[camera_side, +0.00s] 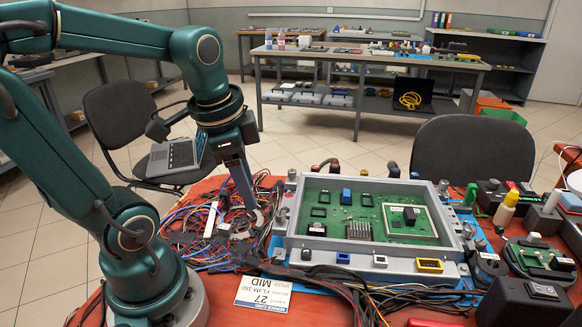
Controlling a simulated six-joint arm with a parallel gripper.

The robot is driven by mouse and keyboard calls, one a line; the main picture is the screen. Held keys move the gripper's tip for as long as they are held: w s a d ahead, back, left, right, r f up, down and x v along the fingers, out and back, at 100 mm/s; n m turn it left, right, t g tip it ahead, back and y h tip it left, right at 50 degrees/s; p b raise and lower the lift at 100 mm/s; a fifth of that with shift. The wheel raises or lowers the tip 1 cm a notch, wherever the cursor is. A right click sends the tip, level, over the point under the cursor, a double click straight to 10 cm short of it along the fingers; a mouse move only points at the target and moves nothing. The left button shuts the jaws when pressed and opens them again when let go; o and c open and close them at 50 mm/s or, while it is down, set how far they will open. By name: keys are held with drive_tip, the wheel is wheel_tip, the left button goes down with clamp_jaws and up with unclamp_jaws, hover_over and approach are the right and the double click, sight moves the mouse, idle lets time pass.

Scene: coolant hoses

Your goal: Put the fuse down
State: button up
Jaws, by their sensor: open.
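My gripper (256,214) reaches down from the arm at the left of the tray. It is open, and its tips are just above or among the cables and small parts; contact cannot be told. I cannot single out the fuse for sure. A slim white piece (210,219) lies on the cables left of the gripper. Small grey parts (240,232) lie close by the tips. A grey open tray (300,257) holds a green circuit board (325,228) with a blue block (346,196), black sockets and a finned heat sink (359,230).
Tangled cables (205,260) cover the red bench left of the tray and run along its front. A white label card (264,293) lies in front. Bottles (505,211), round fixtures (540,258) and a black box (525,300) crowd the right side.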

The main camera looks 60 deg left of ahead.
drive_tip(key=s+d+n+t+h, duration=0.1)
drive_tip(key=d+n+t, duration=0.1)
drive_tip(key=d+n, duration=0.2)
drive_tip(key=d, duration=0.3)
drive_tip(key=shift+s+d+r+t, duration=0.15)
drive_tip(key=shift+s+r+t, duration=0.1)
drive_tip(key=shift+s+t, duration=0.15)
idle(0.7)
